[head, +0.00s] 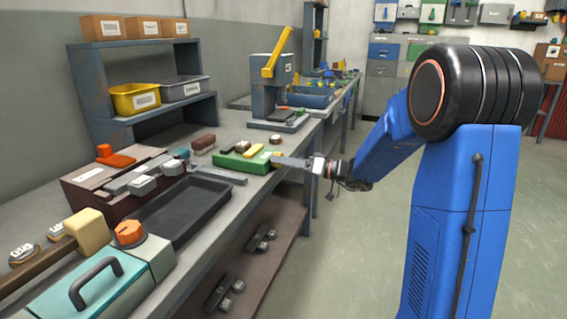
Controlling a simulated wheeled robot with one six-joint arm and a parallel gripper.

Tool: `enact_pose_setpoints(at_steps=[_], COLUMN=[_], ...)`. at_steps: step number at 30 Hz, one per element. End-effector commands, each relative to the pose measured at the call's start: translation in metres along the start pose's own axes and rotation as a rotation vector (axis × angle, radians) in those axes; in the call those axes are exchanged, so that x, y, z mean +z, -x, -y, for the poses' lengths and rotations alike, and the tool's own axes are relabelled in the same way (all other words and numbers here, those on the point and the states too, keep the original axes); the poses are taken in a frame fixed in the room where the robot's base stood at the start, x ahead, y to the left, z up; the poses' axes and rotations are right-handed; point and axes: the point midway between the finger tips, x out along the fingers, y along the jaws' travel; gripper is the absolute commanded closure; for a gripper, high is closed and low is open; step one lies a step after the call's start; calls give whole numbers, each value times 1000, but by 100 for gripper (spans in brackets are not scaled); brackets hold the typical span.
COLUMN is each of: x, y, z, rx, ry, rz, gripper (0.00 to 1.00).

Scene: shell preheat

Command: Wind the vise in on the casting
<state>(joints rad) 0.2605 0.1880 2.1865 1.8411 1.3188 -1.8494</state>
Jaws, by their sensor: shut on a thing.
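My gripper (281,161) is at the right end of a low green block or tray (232,163) on the bench. It is shut on a small yellowish piece (277,153), mostly hidden by the fingers; I cannot tell its exact shape. A yellow bar (253,151) lies on the green block beside it. A dark red unit with grey blocks on top (130,183) stands further left, apart from my gripper. I cannot tell for sure which of these is the vise, and I cannot pick out the casting.
A press with a yellow lever (277,55) stands behind. A shelf with bins (135,100) is at left. The floor (370,235) beside the bench is clear.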

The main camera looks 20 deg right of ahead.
Motion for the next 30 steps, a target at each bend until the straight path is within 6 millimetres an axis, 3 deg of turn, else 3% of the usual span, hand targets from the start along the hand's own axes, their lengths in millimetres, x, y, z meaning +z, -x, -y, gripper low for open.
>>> enact_pose_setpoints(at_steps=[1, 3, 17, 30], x=[0, 0, 0, 0], y=[0, 0, 0, 0], z=[0, 0, -1, -1], rx=[1, 1, 2, 1], ry=[0, 1, 38, 382], rz=[-1, -1, 0, 0], gripper=[51, 39, 39, 39])
